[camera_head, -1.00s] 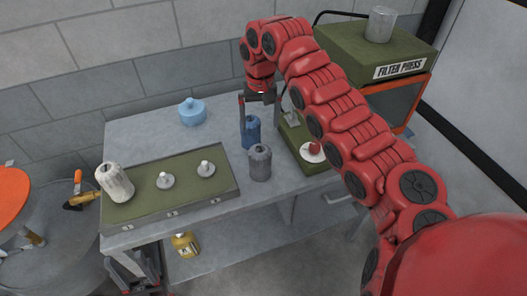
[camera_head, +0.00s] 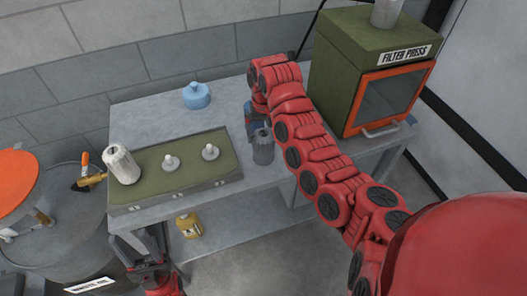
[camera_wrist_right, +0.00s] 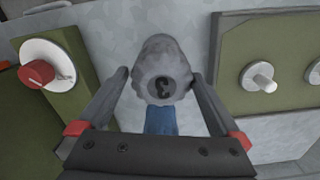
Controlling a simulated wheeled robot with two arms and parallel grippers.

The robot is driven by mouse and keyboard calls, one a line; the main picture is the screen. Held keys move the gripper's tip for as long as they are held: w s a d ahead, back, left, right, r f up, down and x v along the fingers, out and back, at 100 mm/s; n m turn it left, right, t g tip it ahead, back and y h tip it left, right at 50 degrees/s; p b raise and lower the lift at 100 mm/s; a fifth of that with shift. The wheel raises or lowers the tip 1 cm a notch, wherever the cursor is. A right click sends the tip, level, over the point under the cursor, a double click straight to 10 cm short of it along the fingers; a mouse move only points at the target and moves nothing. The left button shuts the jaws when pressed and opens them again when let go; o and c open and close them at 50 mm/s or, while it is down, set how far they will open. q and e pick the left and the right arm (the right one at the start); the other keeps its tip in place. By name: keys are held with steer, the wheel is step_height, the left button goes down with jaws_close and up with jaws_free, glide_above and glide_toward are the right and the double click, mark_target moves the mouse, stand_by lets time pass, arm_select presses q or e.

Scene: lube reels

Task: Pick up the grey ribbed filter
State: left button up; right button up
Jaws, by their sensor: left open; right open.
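The grey ribbed filter (camera_head: 263,148) stands upright near the front edge of the grey table, right of the green tray. It also shows in the right wrist view (camera_wrist_right: 166,58), its end with a dark hole facing the camera. My right gripper (camera_wrist_right: 160,76) is open, with one finger on each side of the filter; I cannot tell whether either touches it. My left gripper (camera_head: 140,242) is open and empty, low in front of the table's front edge.
A blue canister (camera_head: 250,118) stands close behind the filter. The green tray (camera_head: 150,190) holds a white filter (camera_head: 122,164) and two pegs. A green filter press (camera_head: 340,70) stands right; a yellow jug (camera_head: 189,226) sits below.

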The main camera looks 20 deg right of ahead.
steer(key=shift+f+p, duration=0.45)
steer(key=shift+p, duration=0.05)
step_height(320, 180, down, 4)
steer(key=shift+a+f+p, duration=0.1)
steer(key=shift+p, duration=1.1)
steer(key=c, duration=1.3)
